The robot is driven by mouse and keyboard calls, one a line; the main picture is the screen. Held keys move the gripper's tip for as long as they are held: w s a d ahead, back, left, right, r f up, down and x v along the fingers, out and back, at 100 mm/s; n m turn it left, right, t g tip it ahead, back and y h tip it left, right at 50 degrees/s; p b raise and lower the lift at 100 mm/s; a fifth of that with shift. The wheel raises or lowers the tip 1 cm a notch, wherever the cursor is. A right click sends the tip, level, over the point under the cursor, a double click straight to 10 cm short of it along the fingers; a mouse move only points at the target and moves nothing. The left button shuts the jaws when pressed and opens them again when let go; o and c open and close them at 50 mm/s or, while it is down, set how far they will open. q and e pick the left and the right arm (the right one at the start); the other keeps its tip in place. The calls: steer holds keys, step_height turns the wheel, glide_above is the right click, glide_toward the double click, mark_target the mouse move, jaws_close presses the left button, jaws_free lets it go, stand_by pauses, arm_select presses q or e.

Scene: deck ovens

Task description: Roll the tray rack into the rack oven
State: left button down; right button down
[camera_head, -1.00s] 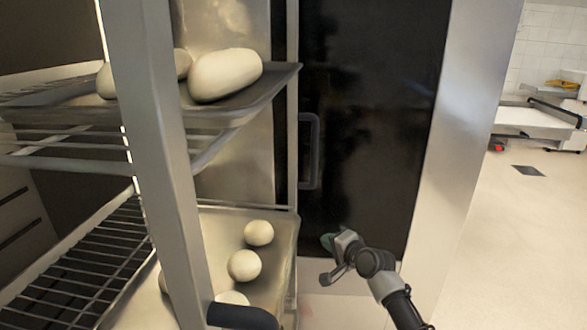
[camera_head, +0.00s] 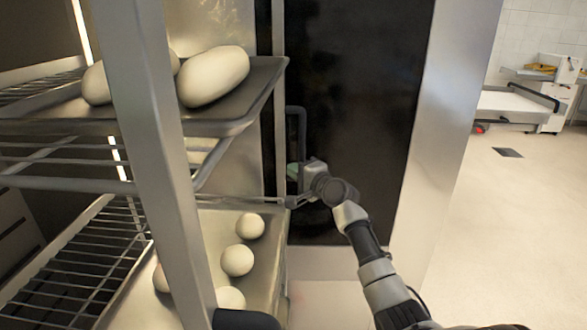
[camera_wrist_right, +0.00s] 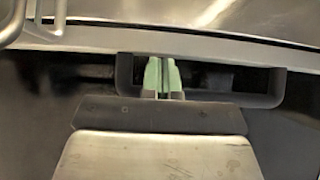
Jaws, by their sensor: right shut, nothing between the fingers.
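The tray rack (camera_head: 165,180) stands close on the left in the head view, with a dark handle (camera_head: 245,320) at the bottom. Its upper tray (camera_head: 245,108) holds long dough loaves; a lower tray (camera_head: 262,275) holds several dough balls. Right of it is the rack oven's dark door panel (camera_head: 365,100) with a dark upright handle (camera_head: 297,125). My right gripper (camera_head: 293,172) is at the lower part of this handle. In the right wrist view its greenish fingertips (camera_wrist_right: 162,75) are shut and empty, within the span of the handle (camera_wrist_right: 270,90). My left gripper is out of view.
A steel oven side panel (camera_head: 440,130) stands right of the dark door.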

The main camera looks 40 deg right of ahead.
steer(key=shift+w, duration=0.35)
steer(key=shift+w+a, duration=0.1)
